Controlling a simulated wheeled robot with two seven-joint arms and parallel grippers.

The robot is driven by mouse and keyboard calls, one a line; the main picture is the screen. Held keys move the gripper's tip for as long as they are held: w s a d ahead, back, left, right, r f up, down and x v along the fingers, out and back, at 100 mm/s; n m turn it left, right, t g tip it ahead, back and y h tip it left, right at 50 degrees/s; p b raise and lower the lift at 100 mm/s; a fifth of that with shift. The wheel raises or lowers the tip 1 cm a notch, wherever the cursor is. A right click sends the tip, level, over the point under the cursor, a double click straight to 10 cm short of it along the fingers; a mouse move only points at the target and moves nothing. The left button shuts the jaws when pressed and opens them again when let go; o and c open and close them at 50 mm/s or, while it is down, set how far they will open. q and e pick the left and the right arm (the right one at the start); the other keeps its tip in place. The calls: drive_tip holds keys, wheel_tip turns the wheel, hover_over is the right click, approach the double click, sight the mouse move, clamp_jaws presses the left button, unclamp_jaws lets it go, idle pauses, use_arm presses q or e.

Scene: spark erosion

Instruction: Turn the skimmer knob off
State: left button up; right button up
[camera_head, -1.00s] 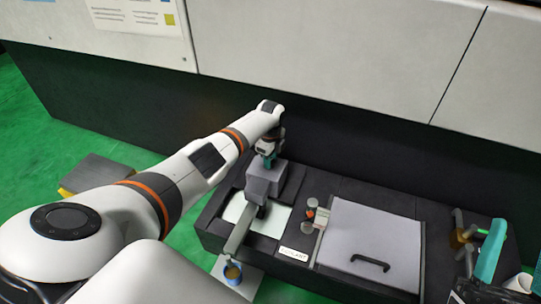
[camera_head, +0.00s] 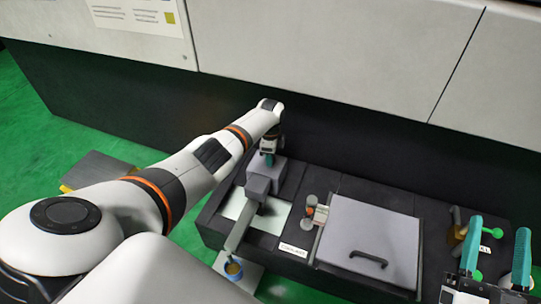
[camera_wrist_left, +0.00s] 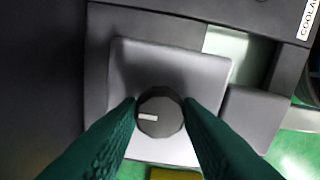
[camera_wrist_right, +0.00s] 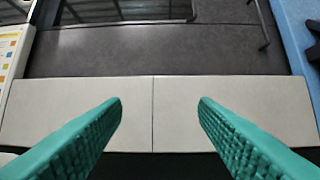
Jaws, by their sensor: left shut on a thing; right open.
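The skimmer knob (camera_wrist_left: 160,112) is a round dark knob with a white pointer mark, seen in the left wrist view on top of a grey housing. The mark points to the left in that view. My left gripper (camera_wrist_left: 161,104) is shut on the knob, a finger on each side. In the head view my left gripper (camera_head: 268,158) is at the top of the grey skimmer housing (camera_head: 262,181), where the arm hides the knob. My right gripper (camera_head: 497,262) is open and empty at the lower right of the head view; its fingers also show in the right wrist view (camera_wrist_right: 160,110).
A grey lid with a black handle (camera_head: 369,259) lies right of the skimmer. Small valves (camera_head: 310,203) stand between them. A green-handled fitting (camera_head: 490,230) is near my right gripper. A dark wall stands behind.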

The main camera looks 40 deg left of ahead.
use_arm(q)
drive_tip(key=o, duration=1)
drive_tip(key=shift+c, duration=0.2)
drive_tip(key=shift+r, duration=0.2)
wheel_tip(320, 180, up, 3)
drive_tip(key=shift+f+p, duration=0.2)
drive_tip(key=shift+p, duration=0.75)
wheel_tip(320, 180, up, 3)
drive_tip(key=shift+r+p, duration=0.1)
drive_tip(key=shift+p, duration=0.8)
use_arm(e)
wheel_tip(320, 180, down, 12)
drive_tip(key=d+g+h, duration=0.2)
drive_tip(key=g+h, duration=0.1)
drive_tip(key=g, duration=0.6)
use_arm(q)
drive_tip(key=shift+r+p, duration=1.25)
drive_tip(key=shift+r, duration=1.65)
use_arm(e)
drive_tip(key=s+d+f+g+h, duration=0.2)
drive_tip(key=s+d+f+g, duration=0.1)
drive_tip(key=s+f+g, duration=0.4)
drive_tip(key=shift+s+d+m, duration=0.3)
drive_tip(key=shift+s+m, duration=0.1)
drive_tip(key=shift+s, duration=0.7)
